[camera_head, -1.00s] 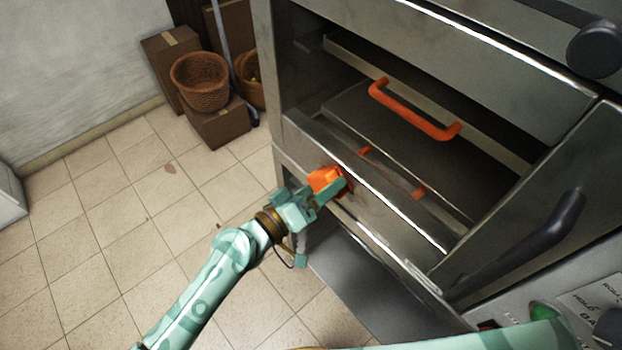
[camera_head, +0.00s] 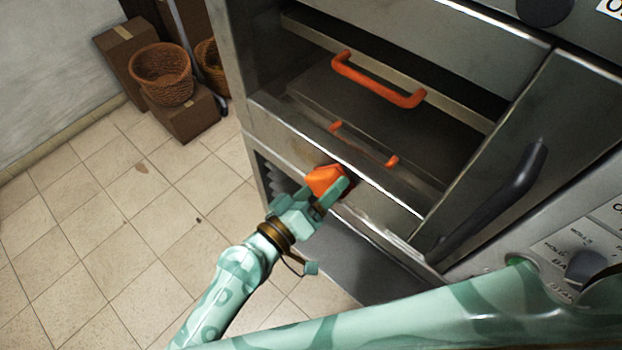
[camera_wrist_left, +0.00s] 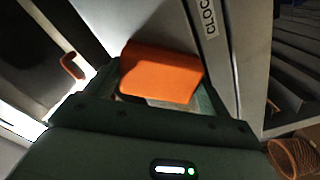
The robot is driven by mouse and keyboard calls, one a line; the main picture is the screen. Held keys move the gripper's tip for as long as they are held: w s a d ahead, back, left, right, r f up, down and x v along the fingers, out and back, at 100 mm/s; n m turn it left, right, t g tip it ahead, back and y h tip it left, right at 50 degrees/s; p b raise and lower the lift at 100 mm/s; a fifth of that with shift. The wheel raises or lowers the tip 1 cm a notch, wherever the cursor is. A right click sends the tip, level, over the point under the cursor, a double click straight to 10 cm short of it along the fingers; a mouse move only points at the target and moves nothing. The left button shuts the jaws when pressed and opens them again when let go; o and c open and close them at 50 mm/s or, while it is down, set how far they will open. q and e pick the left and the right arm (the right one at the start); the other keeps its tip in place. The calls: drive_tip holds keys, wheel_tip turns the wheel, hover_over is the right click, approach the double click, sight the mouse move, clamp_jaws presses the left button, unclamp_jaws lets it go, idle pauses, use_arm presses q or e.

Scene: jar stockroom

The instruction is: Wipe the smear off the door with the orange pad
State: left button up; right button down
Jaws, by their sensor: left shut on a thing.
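My left gripper (camera_head: 320,192) is shut on the orange pad (camera_head: 325,179). It holds the pad up at the metal front below the oven's opening; I cannot tell whether the pad touches it. In the left wrist view the pad (camera_wrist_left: 160,72) sits between the fingers, close to grey metal. A dark patch shows just right of the pad in the head view; I cannot tell whether it is smear or shadow. No clear smear shows elsewhere. The right gripper is out of view.
The steel oven has an orange handle (camera_head: 378,79) inside its opening and a black handle (camera_head: 494,207) at right. A control panel with a knob (camera_head: 585,266) is at lower right. Wicker baskets (camera_head: 161,73) and cardboard boxes stand at back left.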

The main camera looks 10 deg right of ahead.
use_arm(q)
drive_tip(key=shift+s+d, duration=0.6)
drive_tip(key=shift+s, duration=0.05)
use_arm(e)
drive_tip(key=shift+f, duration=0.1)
